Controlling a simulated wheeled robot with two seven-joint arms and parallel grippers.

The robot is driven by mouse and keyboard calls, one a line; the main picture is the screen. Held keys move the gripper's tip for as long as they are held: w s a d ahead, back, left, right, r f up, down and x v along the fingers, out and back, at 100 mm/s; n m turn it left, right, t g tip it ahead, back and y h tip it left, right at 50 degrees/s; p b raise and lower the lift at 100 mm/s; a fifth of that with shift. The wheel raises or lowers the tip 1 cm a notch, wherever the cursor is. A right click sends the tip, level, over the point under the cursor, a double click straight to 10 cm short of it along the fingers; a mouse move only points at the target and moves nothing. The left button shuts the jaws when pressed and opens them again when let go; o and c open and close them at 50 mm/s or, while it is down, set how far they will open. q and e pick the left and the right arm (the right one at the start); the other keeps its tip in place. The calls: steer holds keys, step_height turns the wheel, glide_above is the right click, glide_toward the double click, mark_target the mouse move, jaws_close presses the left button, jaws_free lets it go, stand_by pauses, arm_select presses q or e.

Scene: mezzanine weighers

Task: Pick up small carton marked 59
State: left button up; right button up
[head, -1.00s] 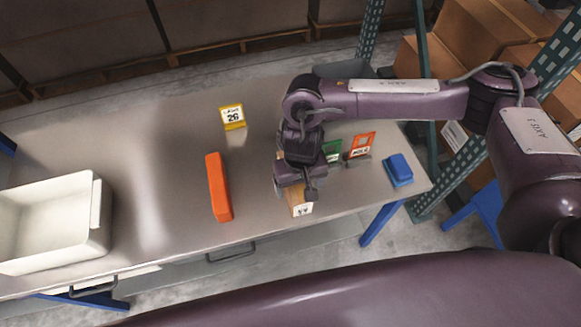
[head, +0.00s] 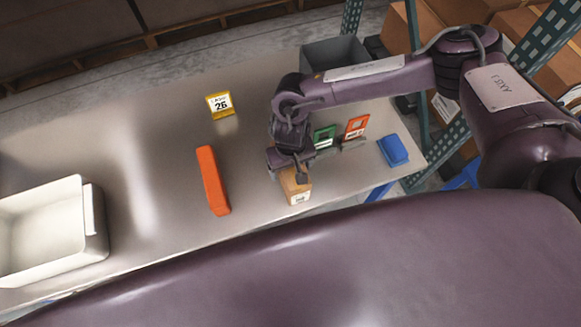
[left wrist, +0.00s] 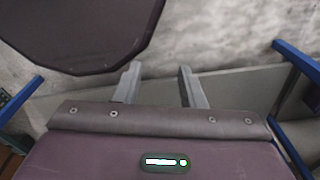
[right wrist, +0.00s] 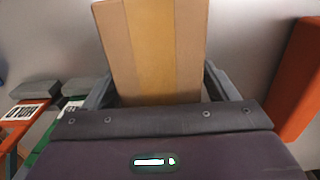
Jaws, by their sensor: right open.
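A small brown carton (head: 297,187) stands near the front edge of the metal bench. It has a white label, whose mark is too small to read. My right gripper (head: 289,168) is over the carton and hides its far part. In the right wrist view the carton (right wrist: 152,45), with a yellowish tape band, stands between the open fingers of the right gripper (right wrist: 158,82). I cannot tell whether either finger touches it. My left gripper (left wrist: 158,78) shows in the left wrist view, fingers apart, with nothing between them.
An orange bar (head: 212,180) lies left of the carton. A yellow sign marked 26 (head: 220,105), a green holder (head: 325,136), a red-orange holder (head: 356,127), a blue block (head: 393,150), a grey bin (head: 335,57) and a white tub (head: 95,240) are also on the bench.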

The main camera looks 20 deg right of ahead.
steer(key=shift+f, duration=0.65)
steer(key=c, duration=1.4)
steer(key=shift+r, duration=0.2)
